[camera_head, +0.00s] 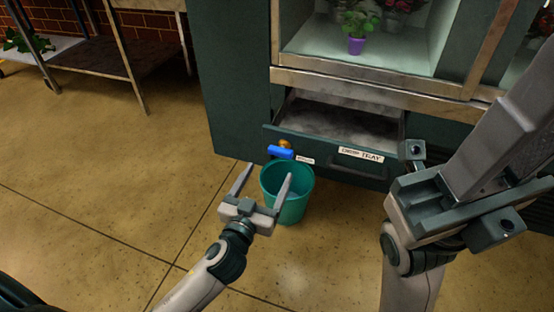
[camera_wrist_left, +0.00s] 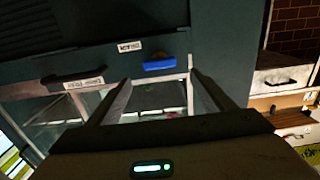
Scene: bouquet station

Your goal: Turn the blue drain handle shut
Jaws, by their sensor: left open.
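The blue drain handle (camera_head: 281,152) lies crosswise beside a brass fitting (camera_head: 285,143) on the front of the drip tray drawer (camera_head: 330,151). In the left wrist view the blue handle (camera_wrist_left: 160,65) shows just beyond and between my fingertips. My left gripper (camera_head: 270,170) is open and empty, its fingers pointing toward the handle from the front and below; no contact shows. It also frames the handle in the left wrist view (camera_wrist_left: 160,77). My right gripper (camera_head: 500,130) is raised at the right, close to the camera; its jaw opening cannot be made out.
A teal bucket (camera_head: 290,198) stands on the floor below the handle, partly behind my left gripper's finger. The drawer sits under a cabinet with a flower display and a purple pot (camera_head: 356,46). A metal rack (camera_head: 110,62) stands at the back left. Floor at the left is clear.

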